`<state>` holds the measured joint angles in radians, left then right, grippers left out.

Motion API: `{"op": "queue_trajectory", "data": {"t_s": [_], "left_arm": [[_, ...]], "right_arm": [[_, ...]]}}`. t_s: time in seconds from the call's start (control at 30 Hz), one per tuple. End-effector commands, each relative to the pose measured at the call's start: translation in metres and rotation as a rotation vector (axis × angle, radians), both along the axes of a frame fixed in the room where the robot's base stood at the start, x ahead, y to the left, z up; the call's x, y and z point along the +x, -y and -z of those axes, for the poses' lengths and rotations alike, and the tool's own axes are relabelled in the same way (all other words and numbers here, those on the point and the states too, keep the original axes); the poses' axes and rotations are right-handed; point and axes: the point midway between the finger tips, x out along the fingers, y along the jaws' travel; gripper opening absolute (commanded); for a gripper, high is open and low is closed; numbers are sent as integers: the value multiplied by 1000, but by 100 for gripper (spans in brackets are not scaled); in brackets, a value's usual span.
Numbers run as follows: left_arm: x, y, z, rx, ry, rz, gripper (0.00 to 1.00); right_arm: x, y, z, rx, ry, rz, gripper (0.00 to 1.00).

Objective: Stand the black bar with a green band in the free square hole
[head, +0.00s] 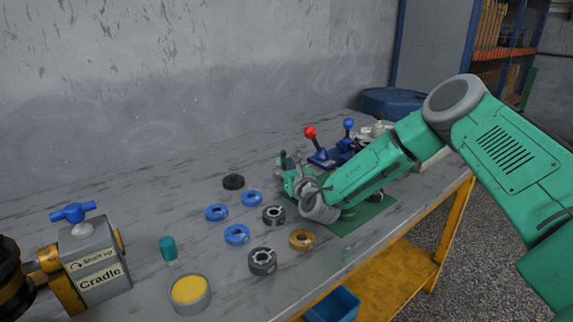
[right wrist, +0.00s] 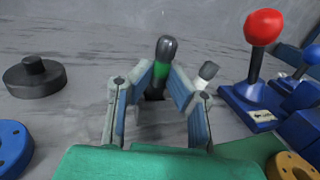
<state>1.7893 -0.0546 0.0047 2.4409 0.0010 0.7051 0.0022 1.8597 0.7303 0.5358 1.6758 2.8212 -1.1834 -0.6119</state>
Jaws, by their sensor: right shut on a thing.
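The black bar with a green band (right wrist: 164,50) stands close to upright between the fingers of my right gripper (right wrist: 162,78) in the right wrist view. The right gripper is shut on it around the green band. In the head view the right gripper (head: 288,174) is over the far side of the table, and the bar's dark top (head: 283,158) just shows. Below the bar is a dark patch; I cannot tell whether it is the square hole or the bar's lower end. My left gripper is not in view.
A red-knobbed lever (head: 310,133) and a blue-knobbed lever (head: 348,124) stand right of the gripper. Blue rings (head: 237,234), dark rings (head: 263,261) and a tan ring (head: 302,239) lie nearer. A black knobbed disc (right wrist: 34,76) lies left in the wrist view.

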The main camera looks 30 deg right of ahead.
Motion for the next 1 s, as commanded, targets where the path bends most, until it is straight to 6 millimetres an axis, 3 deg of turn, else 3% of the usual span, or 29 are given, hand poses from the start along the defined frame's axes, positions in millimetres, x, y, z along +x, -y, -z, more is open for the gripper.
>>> {"op": "queue_trajectory", "data": {"t_s": [0.03,0.3,0.33,0.4,0.63,0.7,1.0], "left_arm": [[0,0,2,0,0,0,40],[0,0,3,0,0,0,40],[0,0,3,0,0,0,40],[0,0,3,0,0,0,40],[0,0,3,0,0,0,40],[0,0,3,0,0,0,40],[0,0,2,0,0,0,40]], "right_arm": [[-6,-5,25,5,-46,-13,0],[-5,-5,26,6,-47,-14,0],[-5,-5,26,6,-47,-14,17],[-5,-5,27,6,-47,-14,37],[-5,-6,27,7,-48,-14,37],[-5,-6,27,6,-49,-14,55],[-5,-5,27,6,-49,-14,55]]}}
